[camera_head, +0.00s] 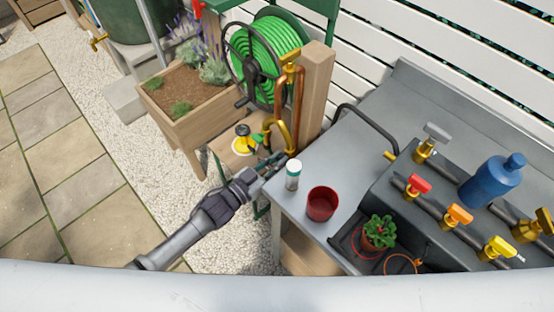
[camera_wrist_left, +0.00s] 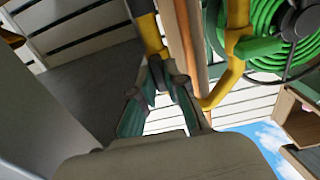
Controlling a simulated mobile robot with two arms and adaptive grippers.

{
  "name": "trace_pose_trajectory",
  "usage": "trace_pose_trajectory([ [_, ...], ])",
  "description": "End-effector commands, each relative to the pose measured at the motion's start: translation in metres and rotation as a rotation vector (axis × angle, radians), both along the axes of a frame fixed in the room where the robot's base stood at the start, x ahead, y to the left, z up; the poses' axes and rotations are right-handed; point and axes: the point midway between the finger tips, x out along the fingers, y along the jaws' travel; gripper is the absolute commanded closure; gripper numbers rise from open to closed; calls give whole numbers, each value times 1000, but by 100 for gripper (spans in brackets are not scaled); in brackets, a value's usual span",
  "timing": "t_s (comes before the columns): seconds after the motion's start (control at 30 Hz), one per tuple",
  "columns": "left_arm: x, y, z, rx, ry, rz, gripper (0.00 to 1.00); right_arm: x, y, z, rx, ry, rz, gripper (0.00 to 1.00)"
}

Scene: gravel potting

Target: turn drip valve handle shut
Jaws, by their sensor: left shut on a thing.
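My left gripper (camera_head: 279,161) reaches in from the lower left to the post by the bench's left corner. It is shut at the lower end of a curved yellow brass pipe (camera_head: 291,136). In the left wrist view the fingers (camera_wrist_left: 160,72) close around the end of a yellow piece (camera_wrist_left: 148,32); its exact shape is hidden. On the bench, pipes carry valves with a grey handle (camera_head: 437,132), a red handle (camera_head: 419,184), an orange handle (camera_head: 460,214) and a yellow handle (camera_head: 499,246). I cannot tell which is the drip valve. My right gripper is not in view.
A potted plant (camera_head: 379,232) and a blue bottle (camera_head: 490,181) are farther right. A green hose reel (camera_head: 267,58) and a wooden planter (camera_head: 190,112) stand behind.

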Motion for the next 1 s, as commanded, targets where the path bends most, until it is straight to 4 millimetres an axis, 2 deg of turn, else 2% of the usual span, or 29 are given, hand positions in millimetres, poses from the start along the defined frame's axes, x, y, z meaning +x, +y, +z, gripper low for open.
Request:
trace_pose_trajectory([
  [0.37,0,0,0,83,-84,0,100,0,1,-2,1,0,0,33],
  [1.0,-2,-2,-1,492,-495,1,100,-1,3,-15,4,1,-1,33],
])
